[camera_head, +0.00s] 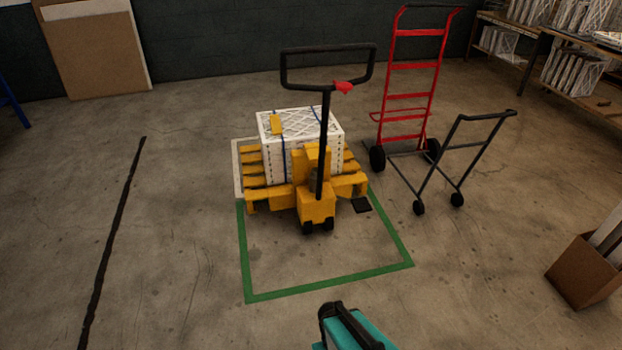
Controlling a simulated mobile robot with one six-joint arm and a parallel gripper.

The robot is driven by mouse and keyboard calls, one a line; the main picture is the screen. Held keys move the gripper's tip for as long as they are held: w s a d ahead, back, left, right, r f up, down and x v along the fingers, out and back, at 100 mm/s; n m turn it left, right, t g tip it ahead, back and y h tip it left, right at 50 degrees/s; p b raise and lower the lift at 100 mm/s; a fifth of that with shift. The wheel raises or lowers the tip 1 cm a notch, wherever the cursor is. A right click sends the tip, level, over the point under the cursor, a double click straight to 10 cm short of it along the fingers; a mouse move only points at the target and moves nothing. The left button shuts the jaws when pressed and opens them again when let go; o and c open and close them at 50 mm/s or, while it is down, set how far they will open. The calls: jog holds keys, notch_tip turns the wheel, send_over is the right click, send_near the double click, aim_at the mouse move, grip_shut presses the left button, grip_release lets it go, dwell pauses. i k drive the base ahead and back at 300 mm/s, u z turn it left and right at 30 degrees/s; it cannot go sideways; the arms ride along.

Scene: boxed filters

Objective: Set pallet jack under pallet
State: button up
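The pallet jack (316,207) is yellow with a black upright handle (325,140) topped by a loop and a red lever. It stands close against the near side of the yellow slatted pallet (256,180). The jack's forks are hidden, so I cannot tell how far they reach under the pallet. A white strapped stack of boxed filters (300,125) sits on the pallet, with a yellow tag on top. The jack's body is inside the far part of a green floor outline (330,281). No fingers of my gripper show in this view.
A red hand truck (411,70) and a grey wheeled frame (463,155) stand to the right. Shelves (560,35) and a cardboard box (583,272) are at far right. A teal and black shape (358,330) is at the bottom edge.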

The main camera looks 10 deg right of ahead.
aim_at(316, 200)
jog(key=u, duration=0.3)
jog(key=i, duration=0.5)
jog(key=u, duration=0.75)
jog(key=i, duration=1.45)
jog(key=u, duration=0.05)
